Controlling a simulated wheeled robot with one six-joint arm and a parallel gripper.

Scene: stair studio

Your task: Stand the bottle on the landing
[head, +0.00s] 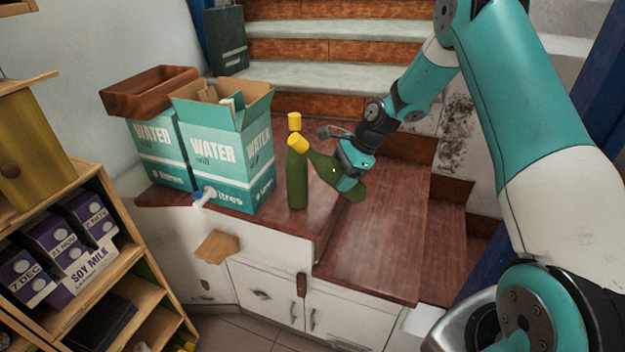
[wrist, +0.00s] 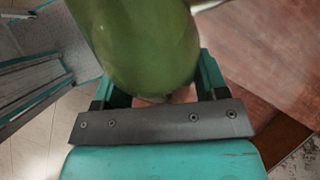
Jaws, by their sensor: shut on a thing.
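My gripper (head: 348,168) is shut on a green bottle (head: 325,166) with a yellow cap (head: 298,142). The bottle is tilted, its cap up to the left and its base down to the right. It appears to be above the red-brown wooden landing (head: 375,245); whether its base touches is unclear. In the wrist view the bottle's rounded green end (wrist: 150,50) fills the space between the fingers. A second green bottle (head: 297,185) stands upright just left of it, its neck partly hidden by the held bottle's cap.
Two teal-and-white water boxes (head: 222,165) stand on the left, one open, with a brown wooden tray (head: 150,92) on the other. Stairs (head: 330,78) rise behind. The landing's front right is clear. A shelf (head: 130,240) stands at left.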

